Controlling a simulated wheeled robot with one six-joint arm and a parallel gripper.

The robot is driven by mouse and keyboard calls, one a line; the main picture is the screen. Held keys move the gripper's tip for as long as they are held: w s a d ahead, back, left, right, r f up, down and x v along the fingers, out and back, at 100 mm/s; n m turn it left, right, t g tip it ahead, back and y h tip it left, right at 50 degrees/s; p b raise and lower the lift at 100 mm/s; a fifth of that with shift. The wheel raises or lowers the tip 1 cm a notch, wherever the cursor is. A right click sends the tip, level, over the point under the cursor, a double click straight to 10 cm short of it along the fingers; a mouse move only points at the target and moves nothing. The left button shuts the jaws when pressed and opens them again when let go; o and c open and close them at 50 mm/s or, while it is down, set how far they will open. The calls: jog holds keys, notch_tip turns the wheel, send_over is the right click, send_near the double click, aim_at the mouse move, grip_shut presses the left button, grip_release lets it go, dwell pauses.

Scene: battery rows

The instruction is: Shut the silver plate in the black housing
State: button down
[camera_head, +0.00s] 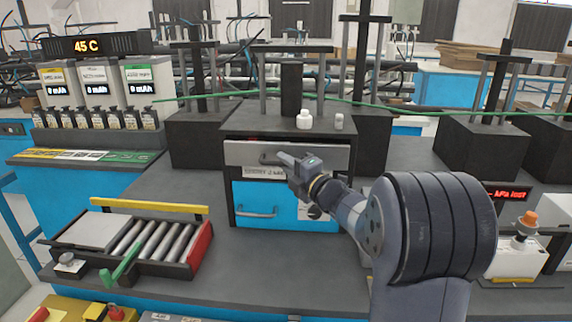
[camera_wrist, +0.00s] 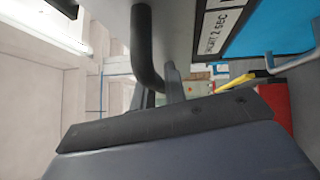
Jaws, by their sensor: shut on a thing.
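The silver plate (camera_head: 335,156) is a wide flat grey panel across the upper front of the black housing (camera_head: 230,195). It also shows close up in the wrist view (camera_wrist: 185,25). A black bar handle (camera_head: 268,157) is fixed to the plate, left of its middle. In the wrist view the handle (camera_wrist: 145,50) is a bent dark bar. My gripper (camera_head: 281,158) is shut on this handle, with its fingers (camera_wrist: 168,88) at the bar. The gripper hides part of the plate. Below the plate, a label and a blue front (camera_head: 285,195) show, so the plate does not cover the lower front.
A tray with metal rollers (camera_head: 140,240) and a green lever stands at the left front. A white bottle (camera_head: 304,118) and a small jar stand on the housing's top. Dark blocks with posts flank the housing. A box with an orange knob (camera_head: 527,222) stands at right.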

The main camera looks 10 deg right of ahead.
jog(key=w, duration=0.2)
jog(key=w+d, duration=0.1)
jog(key=shift+w+d, duration=0.15)
jog(key=shift+w, duration=0.25)
jog(key=shift+r, duration=0.1)
jog(key=c, duration=1.5)
grip_release()
jog(key=shift+w, duration=0.1)
jog(key=shift+o, duration=0.2)
jog(key=b+v, duration=0.2)
jog(key=v, duration=0.9)
jog(key=shift+w, duration=0.2)
